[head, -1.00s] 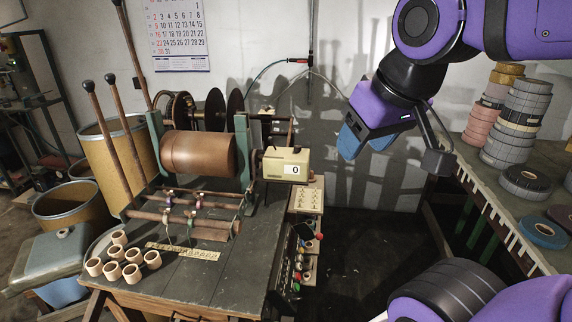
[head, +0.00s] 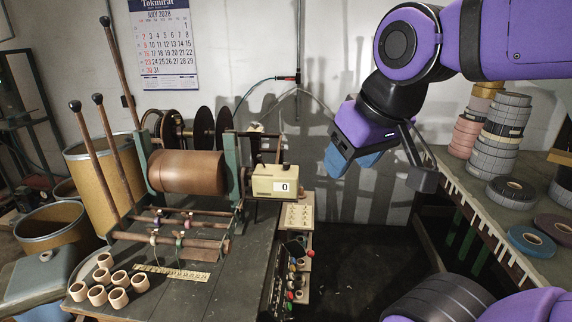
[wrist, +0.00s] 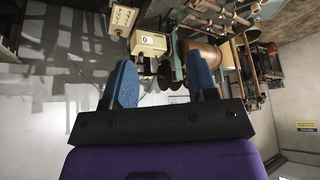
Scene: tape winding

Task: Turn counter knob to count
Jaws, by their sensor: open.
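The counter (head: 275,181) is a cream box with a white display reading 0. It sits at the right end of the winding machine, beside the brown drum (head: 188,172). The counter (wrist: 150,42) also shows there, beyond the fingers.
Several wooden rings (head: 118,297) and a ruler (head: 172,273) lie on the bench. A side panel (head: 298,217) with buttons stands below the counter. Tape rolls (head: 503,125) stack on the right shelf. A calendar (head: 163,45) hangs behind. The floor between bench and shelf is clear.

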